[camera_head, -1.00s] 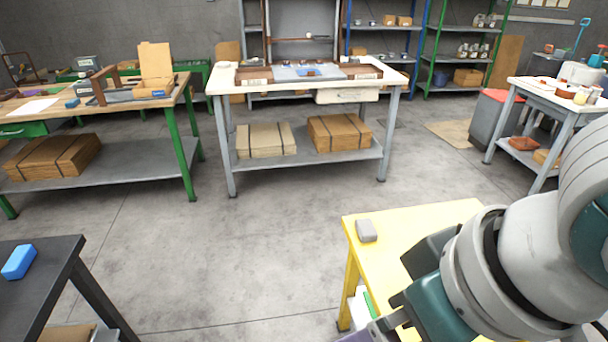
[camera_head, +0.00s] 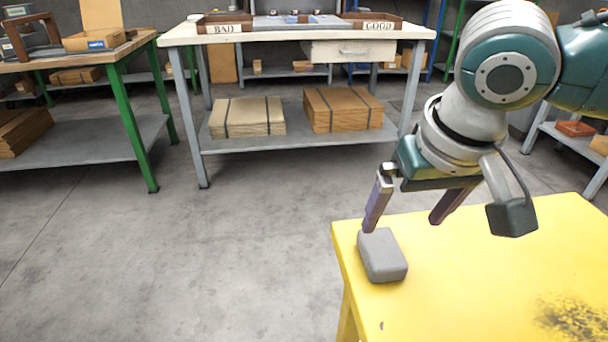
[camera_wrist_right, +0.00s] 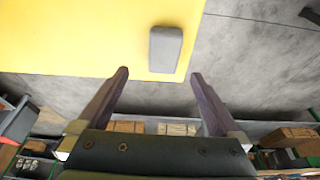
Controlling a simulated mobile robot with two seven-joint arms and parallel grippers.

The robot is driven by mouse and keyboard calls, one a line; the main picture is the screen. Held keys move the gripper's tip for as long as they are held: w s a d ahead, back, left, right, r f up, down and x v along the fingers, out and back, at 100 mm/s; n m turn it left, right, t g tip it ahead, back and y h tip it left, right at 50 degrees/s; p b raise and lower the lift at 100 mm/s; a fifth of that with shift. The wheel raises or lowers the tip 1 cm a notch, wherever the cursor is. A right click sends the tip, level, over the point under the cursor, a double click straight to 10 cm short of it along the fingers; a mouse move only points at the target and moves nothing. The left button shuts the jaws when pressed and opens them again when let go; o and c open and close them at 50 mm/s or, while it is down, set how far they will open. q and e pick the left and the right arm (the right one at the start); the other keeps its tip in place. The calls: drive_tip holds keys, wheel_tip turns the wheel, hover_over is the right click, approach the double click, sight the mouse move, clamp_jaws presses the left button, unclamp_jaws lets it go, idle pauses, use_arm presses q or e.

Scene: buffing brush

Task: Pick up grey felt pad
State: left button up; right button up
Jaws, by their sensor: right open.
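My right gripper (camera_head: 403,226) is open and empty above the table, just beyond and above the pad. In the head view its left finger overlaps the pad's far edge; I cannot tell whether they touch. In the right wrist view the pad (camera_wrist_right: 165,49) lies ahead of the open fingertips (camera_wrist_right: 160,74), near the table edge, apart from them. My left gripper is not in view.
The yellow table's left edge is close beside the pad, with open floor (camera_head: 240,250) beyond it. A white workbench (camera_head: 300,32) with BAD and GOOD trays stands at the back. A wooden bench with green legs (camera_head: 133,110) is at the left.

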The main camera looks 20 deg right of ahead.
sight(384, 248)
drive_tip(key=x, duration=0.2)
drive_tip(key=b+x, duration=0.1)
drive_tip(key=shift+s+a+f, duration=0.15)
drive_tip(key=shift+a+f, duration=0.1)
drive_tip(key=shift+f, duration=0.2)
drive_tip(key=b+x, duration=0.3)
drive_tip(key=x, duration=0.2)
drive_tip(key=shift+w+a+f, duration=0.1)
drive_tip(key=shift+w+a, duration=0.05)
drive_tip(key=shift+w, duration=0.1)
drive_tip(key=c, duration=1.4)
drive_tip(key=shift+r, duration=0.5)
wheel_tip(384, 248, up, 19)
drive_tip(key=p, duration=0.7)
